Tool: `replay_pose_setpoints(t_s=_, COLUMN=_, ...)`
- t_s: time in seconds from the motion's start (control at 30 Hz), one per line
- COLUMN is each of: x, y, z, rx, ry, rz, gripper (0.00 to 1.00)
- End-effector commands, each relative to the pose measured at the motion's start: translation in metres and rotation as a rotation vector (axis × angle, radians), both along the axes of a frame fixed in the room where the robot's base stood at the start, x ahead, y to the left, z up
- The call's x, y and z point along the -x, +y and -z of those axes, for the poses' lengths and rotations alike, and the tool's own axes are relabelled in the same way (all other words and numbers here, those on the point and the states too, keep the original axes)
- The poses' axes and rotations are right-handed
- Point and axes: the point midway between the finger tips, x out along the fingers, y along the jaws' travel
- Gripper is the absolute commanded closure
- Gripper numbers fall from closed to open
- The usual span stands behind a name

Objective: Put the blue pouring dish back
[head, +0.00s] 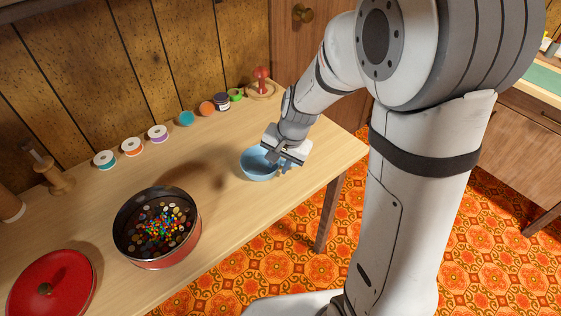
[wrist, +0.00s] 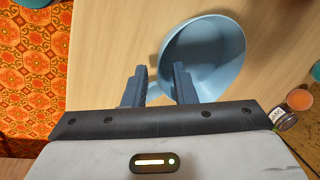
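The blue pouring dish (head: 258,165) is a light blue, empty bowl on the wooden table near its right end. My gripper (head: 284,160) is at the dish's right side, pointing down. In the wrist view the dish (wrist: 215,60) shows its hollow inside. The two dark fingers of my gripper (wrist: 160,84) stand apart, with the near-left part of the dish's rim between them. The right finger is over the inside of the dish and the left finger is outside it. I see no firm contact on the rim.
A round red tin (head: 160,258) of buttons and colourful bits stands left on the table (head: 225,210), near a red lid (head: 52,285). Thread spools (head: 132,146) and small jars (head: 207,108) line the back. The table between tin and dish is clear.

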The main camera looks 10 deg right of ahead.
Motion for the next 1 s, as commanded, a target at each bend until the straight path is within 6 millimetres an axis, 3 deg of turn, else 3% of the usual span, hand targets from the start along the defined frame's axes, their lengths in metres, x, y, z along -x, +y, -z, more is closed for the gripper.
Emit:
replay_pose_setpoints(t_s=0.17, x=0.001, y=-0.002, z=-0.015, rx=-0.002, ry=-0.003, rz=0.000, gripper=0.76)
replay_pose_setpoints(t_s=0.6, x=0.013, y=-0.019, z=-0.099, rx=-0.002, ry=-0.003, rz=-0.001, gripper=0.76)
replay_pose_setpoints(t_s=0.77, x=0.016, y=-0.023, z=-0.114, rx=-0.001, ry=-0.002, rz=-0.003, gripper=0.76)
replay_pose_setpoints(t_s=0.87, x=0.026, y=-0.029, z=-0.120, rx=0.016, ry=-0.012, rz=-0.031, gripper=0.76)
replay_pose_setpoints(t_s=1.0, x=0.064, y=-0.048, z=-0.130, rx=0.085, ry=-0.048, rz=-0.154, gripper=0.76)
